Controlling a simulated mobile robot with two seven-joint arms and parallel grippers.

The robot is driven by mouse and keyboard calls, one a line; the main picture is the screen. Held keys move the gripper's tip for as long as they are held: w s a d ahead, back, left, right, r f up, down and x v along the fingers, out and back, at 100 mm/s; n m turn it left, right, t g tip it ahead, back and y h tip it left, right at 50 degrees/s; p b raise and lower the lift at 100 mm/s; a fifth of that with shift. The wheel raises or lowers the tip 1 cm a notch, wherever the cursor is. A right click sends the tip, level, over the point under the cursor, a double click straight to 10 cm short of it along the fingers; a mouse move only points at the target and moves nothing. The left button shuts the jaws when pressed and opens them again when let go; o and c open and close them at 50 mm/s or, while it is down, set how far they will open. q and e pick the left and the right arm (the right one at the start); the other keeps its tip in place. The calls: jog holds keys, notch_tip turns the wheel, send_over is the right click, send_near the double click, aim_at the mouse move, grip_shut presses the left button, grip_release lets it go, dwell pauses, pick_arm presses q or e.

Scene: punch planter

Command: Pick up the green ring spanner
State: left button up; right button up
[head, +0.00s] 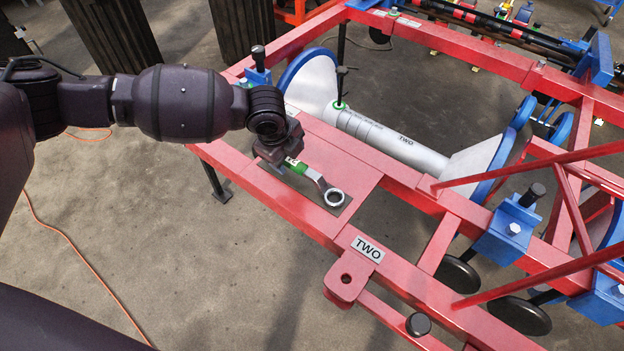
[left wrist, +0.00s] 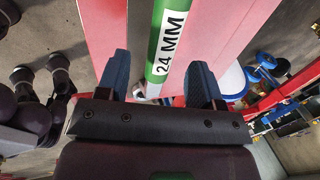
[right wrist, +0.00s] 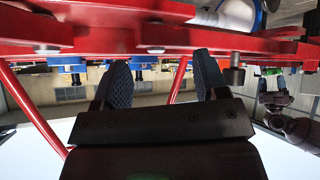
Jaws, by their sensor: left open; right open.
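The green ring spanner (head: 334,197) lies on a flat red plate of the frame in the head view. Its silver ring end points to the lower right, and its far end is hidden under my left gripper (head: 282,158). In the left wrist view the spanner's green handle (left wrist: 163,25), marked 24 MM, runs between the two open fingers of my left gripper (left wrist: 160,78). I cannot tell whether the fingers touch it. My right gripper (right wrist: 163,78) is open and empty in the right wrist view, near red beams; the head view does not show it.
The red frame (head: 440,285) fills the right side, with diagonal bars and blue clamps (head: 513,228). Bare floor (head: 150,220) is at the left.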

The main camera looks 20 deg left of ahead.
aim_at(290, 162)
pick_arm(q)
jog(key=b+x, duration=0.1)
jog(key=x, duration=0.2)
jog(key=shift+f, duration=0.35)
jog(key=shift+w+d+f, duration=0.1)
jog(key=shift+f, duration=0.25)
jog(key=shift+w, duration=0.1)
jog(key=shift+r, duration=0.2)
jog(key=c, duration=1.1)
grip_shut()
pick_arm(e)
jog(key=shift+w+a+f+n, duration=0.1)
jog(key=shift+a+f+n, duration=0.05)
jog(key=shift+n, duration=0.15)
